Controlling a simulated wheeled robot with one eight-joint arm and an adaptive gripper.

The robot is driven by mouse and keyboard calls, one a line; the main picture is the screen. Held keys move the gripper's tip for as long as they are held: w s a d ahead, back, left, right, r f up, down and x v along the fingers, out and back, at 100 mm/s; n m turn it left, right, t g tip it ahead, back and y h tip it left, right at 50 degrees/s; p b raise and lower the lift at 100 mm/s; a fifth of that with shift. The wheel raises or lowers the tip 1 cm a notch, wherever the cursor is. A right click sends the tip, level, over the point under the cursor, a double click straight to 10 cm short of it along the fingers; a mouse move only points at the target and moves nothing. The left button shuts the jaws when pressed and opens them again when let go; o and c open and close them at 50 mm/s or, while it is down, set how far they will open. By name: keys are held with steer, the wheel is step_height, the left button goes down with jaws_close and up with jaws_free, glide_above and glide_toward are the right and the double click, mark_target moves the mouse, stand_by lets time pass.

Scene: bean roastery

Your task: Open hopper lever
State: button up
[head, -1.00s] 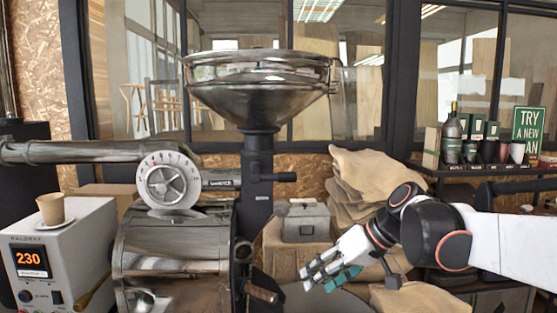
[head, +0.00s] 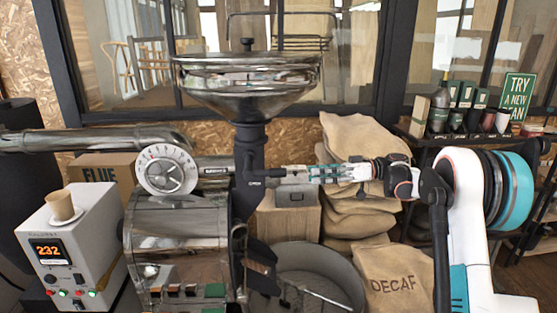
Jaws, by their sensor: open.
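The hopper (head: 247,85) is a shiny steel funnel on a dark neck (head: 250,150) above the roaster drum. The hopper lever (head: 262,173) is a short dark handle that sticks out to the right from the neck, roughly level. My gripper (head: 291,174) comes in from the right at the lever's height, with its jaws open. Its fingertips are at the lever's outer end in the picture. I cannot tell whether they touch it or are on either side of it.
A dial (head: 166,172) is left of the neck. The steel roaster drum (head: 180,240) stands below, with a round cooling bin (head: 318,265) to its right. Stacked sacks (head: 355,150) and a DECAF sack (head: 395,275) are behind and below my arm. A control box (head: 85,250) carries a cup (head: 60,204).

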mark_target(278, 174)
steer(key=shift+n+y, duration=0.4)
steer(key=shift+n, duration=0.2)
steer(key=a+p, duration=0.1)
steer(key=a, duration=0.3)
steer(key=a+p, duration=0.1)
steer(key=a, duration=0.3)
steer(key=a+p, duration=0.1)
steer(key=a, duration=0.3)
steer(key=shift+w+a+r, duration=0.15)
steer(key=shift+w+r, duration=0.05)
steer(key=shift+w, duration=0.1)
jaws_close()
